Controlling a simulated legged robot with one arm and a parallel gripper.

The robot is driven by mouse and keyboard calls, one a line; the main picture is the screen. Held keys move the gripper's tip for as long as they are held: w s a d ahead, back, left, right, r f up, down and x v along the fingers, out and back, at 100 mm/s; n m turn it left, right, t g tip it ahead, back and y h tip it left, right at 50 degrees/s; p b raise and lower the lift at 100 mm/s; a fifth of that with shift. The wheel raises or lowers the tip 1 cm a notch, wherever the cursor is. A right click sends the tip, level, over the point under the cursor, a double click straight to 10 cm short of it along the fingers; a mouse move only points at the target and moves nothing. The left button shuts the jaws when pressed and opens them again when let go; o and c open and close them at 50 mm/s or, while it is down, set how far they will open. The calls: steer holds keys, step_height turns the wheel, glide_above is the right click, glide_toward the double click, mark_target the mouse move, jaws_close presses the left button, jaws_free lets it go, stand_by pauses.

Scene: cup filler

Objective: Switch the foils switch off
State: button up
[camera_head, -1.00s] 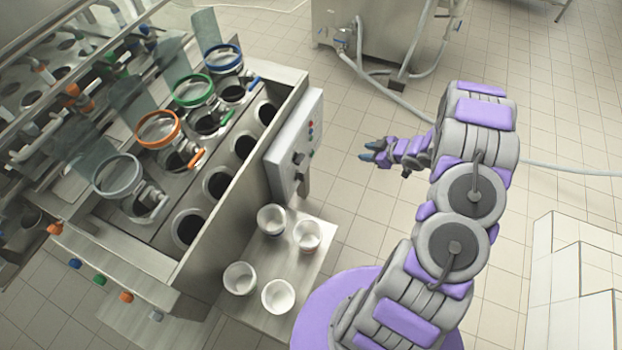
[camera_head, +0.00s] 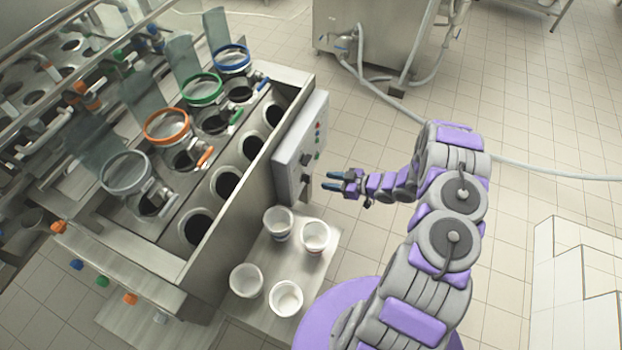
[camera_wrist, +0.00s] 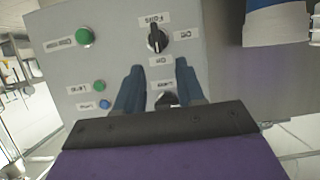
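The control panel (camera_head: 303,150) is a light grey box on the side of the machine. In the wrist view, a black rotary switch (camera_wrist: 157,39) sits on it with its handle nearly vertical and small labels around it, which are blurred. A second black knob (camera_wrist: 166,99) lies lower, partly hidden behind my gripper.
Green buttons (camera_wrist: 85,37) and a blue one (camera_wrist: 105,104) are on the same panel. Several white cups (camera_head: 278,222) stand on a low metal shelf below it.

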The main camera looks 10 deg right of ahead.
mark_target(307, 179)
steer(key=b+x, duration=0.1)
steer(key=x, duration=0.8)
steer(key=shift+d+r, duration=0.1)
steer(key=shift+d, duration=0.35)
steer(key=c, duration=0.4)
jaws_close()
steer(key=shift+a, duration=0.1)
